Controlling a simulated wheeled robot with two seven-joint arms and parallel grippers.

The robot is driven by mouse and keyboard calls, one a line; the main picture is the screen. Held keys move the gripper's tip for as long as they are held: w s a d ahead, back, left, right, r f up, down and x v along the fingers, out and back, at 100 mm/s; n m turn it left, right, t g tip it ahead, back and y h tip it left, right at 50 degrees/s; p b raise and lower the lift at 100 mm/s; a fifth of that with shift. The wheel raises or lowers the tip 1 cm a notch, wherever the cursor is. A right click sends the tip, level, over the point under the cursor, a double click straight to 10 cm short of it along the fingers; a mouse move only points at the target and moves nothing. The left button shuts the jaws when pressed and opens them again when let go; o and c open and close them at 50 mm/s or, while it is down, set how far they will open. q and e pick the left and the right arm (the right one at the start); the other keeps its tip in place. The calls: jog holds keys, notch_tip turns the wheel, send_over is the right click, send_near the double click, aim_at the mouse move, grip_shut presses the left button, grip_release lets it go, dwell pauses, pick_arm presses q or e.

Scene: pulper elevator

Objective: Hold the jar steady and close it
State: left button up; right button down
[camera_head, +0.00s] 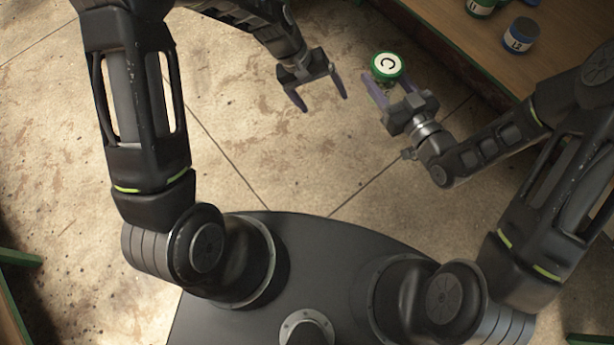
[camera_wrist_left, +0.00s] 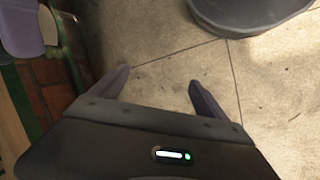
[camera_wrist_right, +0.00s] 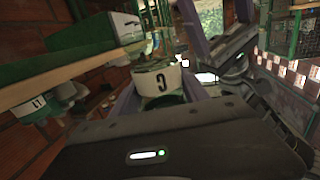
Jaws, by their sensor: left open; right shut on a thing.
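A jar (camera_head: 387,67) with a green-rimmed top and a white disc marked C stands out between the fingers of my right gripper (camera_head: 385,84). The right gripper is shut on it and holds it clear of the floor. The jar also shows in the right wrist view (camera_wrist_right: 158,84), with its lower body partly hidden by the gripper. I cannot tell how firmly its lid sits. My left gripper (camera_head: 322,98) is open and empty, apart from the jar, to its left. Its two fingers also show spread in the left wrist view (camera_wrist_left: 160,78).
A wooden surface (camera_head: 430,12) at the upper right carries a green-lidded jar marked L1 (camera_head: 480,7) and a blue-and-green jar marked L2 (camera_head: 521,35). The floor between my grippers is clear.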

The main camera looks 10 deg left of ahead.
jog(key=shift+r, duration=0.1)
pick_arm(q)
jog(key=s+f+m, duration=0.1)
jog(key=s+f, duration=0.6)
jog(key=s, duration=0.3)
jog(key=s+d+f+m, duration=0.1)
jog(key=s+f, duration=0.6)
jog(key=s, duration=0.4)
jog(key=shift+d+f+t+y, duration=0.25)
jog(key=shift+t+y, duration=0.15)
